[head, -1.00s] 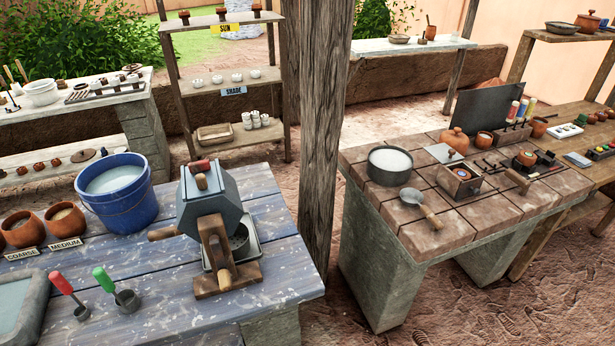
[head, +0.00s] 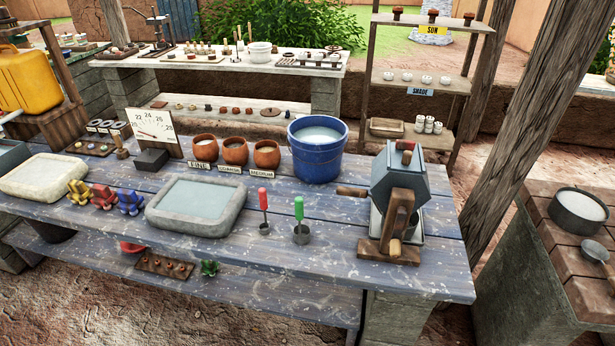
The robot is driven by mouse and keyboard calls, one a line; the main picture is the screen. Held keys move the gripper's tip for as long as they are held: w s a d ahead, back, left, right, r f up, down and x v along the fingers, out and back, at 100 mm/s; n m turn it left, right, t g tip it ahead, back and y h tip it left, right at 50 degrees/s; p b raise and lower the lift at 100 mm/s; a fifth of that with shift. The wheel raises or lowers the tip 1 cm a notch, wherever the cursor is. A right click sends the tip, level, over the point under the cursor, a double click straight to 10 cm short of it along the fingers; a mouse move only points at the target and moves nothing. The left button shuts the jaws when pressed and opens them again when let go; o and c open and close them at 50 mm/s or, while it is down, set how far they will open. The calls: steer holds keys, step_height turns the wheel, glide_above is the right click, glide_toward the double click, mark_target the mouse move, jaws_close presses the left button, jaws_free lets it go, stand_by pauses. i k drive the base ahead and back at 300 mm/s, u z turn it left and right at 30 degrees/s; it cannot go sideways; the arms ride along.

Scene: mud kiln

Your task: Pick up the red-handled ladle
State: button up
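The red-handled ladle (head: 263,207) stands on the blue plank table (head: 330,265), its red handle pointing up and its small grey cup at the bottom. It is near the table's front edge, just right of a stone basin. A green-handled ladle (head: 300,222) with a grey cup stands to its right, a short gap away. My gripper is not in the head view, so its state does not show.
A blue bucket (head: 318,150) of white stuff stands behind the ladles. A hexagonal hand-cranked drum (head: 400,185) stands to the right. The stone basin (head: 196,205) is close on the left. Three labelled clay pots (head: 235,151) stand at the back. A wooden post rises at right.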

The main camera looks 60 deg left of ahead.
mark_target(264, 228)
steer(key=u, duration=0.6)
steer(key=k, duration=0.1)
steer(key=z, duration=4.3)
steer(key=k, duration=1)
steer(key=z, duration=5.8)
